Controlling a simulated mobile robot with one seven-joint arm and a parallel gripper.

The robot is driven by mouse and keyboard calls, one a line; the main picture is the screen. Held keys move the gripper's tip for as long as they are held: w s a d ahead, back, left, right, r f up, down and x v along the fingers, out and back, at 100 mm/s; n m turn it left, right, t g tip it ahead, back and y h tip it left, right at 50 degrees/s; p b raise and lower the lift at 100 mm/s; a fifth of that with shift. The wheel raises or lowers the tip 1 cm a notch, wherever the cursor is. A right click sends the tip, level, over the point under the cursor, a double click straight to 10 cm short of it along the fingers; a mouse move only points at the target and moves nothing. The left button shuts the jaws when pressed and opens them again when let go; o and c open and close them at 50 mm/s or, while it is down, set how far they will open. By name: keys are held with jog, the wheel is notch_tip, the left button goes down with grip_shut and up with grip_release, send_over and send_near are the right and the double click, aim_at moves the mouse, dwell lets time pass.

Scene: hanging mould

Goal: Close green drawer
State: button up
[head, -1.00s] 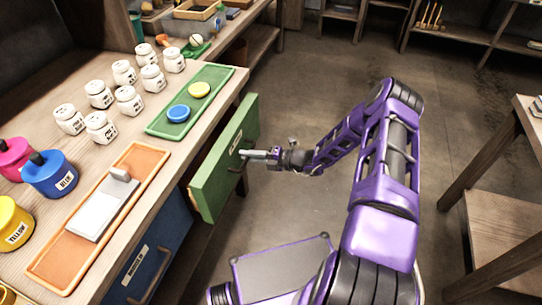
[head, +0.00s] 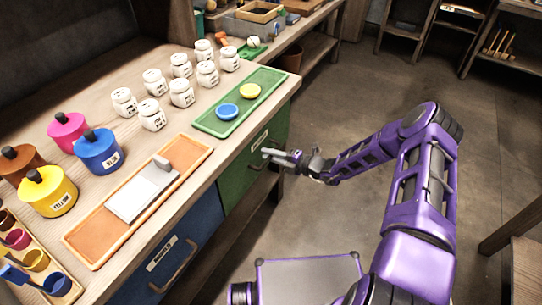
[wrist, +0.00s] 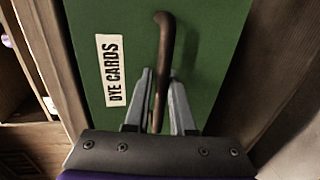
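The green drawer (head: 241,180) sits in the bench, its front looking flush with the bench side in the head view. In the wrist view its green front (wrist: 215,45) fills the middle, with a "DYE CARDS" label and a dark curved handle (wrist: 166,35). My gripper (head: 268,154) is at the drawer front. In the wrist view the gripper's two fingers (wrist: 160,76) stand apart on either side of the handle, with a narrow gap showing at the right finger. Any contact with the handle is hard to tell.
A blue drawer (head: 185,240) is beside the green one. The bench top holds white jars (head: 182,93), a green tray (head: 213,127) with two discs, an orange tray (head: 92,240) and coloured pots (head: 98,151). Open floor (head: 330,100) lies to the right; a wooden table stands at the right edge.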

jog(key=o, duration=0.3)
jog(key=shift+a, duration=0.1)
jog(key=shift+o, duration=0.2)
jog(key=p+v, duration=0.1)
jog(key=v, duration=1.6)
jog(key=shift+d+p, duration=0.25)
jog(key=shift+p, duration=0.15)
jog(key=shift+s, duration=0.1)
